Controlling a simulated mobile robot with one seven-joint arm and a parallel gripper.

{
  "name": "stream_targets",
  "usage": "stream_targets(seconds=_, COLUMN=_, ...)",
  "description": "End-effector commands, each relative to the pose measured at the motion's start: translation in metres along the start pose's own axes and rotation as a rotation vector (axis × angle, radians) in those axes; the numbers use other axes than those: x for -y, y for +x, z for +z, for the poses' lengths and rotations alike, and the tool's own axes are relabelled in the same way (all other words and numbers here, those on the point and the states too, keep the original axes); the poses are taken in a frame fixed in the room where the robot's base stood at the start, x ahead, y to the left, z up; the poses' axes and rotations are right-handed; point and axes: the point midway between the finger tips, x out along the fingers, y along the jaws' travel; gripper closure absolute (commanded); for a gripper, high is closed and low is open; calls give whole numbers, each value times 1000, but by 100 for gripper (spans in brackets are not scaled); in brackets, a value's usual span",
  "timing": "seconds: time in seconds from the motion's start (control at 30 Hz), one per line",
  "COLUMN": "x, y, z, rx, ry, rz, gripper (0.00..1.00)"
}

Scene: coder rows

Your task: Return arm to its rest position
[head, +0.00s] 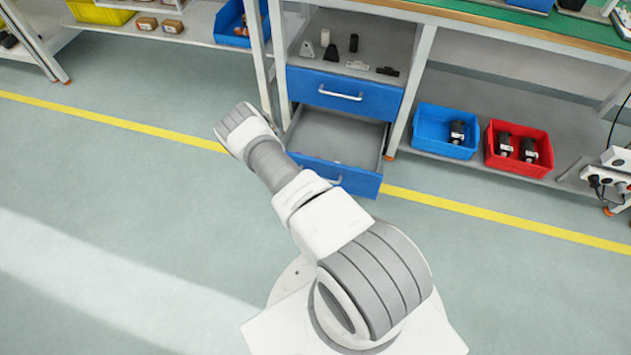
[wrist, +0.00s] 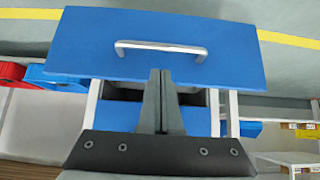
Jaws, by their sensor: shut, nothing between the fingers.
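My arm (head: 290,190) reaches out over the floor toward the workbench, its wrist end in front of and left of the open drawer. My gripper (wrist: 158,75) shows in the wrist view with its two dark fingers together and nothing between them. A blue drawer front (wrist: 90,45) with a silver handle (wrist: 160,49) lies beyond the fingertips. The fingers overlap its edge in the picture; I cannot tell whether they touch it. In the head view the gripper is hidden behind the arm. The lower blue drawer (head: 350,178) is pulled out and looks empty, partly covered by my arm.
The upper blue drawer (head: 340,93) is shut, with several small parts on the shelf above it. A blue bin (head: 430,147) and a red bin (head: 545,160) holding dark parts stand on the right low shelf. The floor (head: 110,190) to the left is clear.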

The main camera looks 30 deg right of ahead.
Motion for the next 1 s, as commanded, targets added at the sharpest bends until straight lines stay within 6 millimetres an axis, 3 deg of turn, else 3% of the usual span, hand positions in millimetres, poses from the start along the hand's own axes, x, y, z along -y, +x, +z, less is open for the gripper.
stream_targets(seconds=0.6, x=8, y=-8, z=-13, rx=4, ry=3, rz=-3, gripper=100)
stream_targets(seconds=0.77, x=37, y=-27, z=-44, rx=32, ry=17, rz=-24, gripper=100)
stream_targets(seconds=1.0, x=93, y=-88, z=-110, rx=113, ry=27, rz=-83, gripper=100)
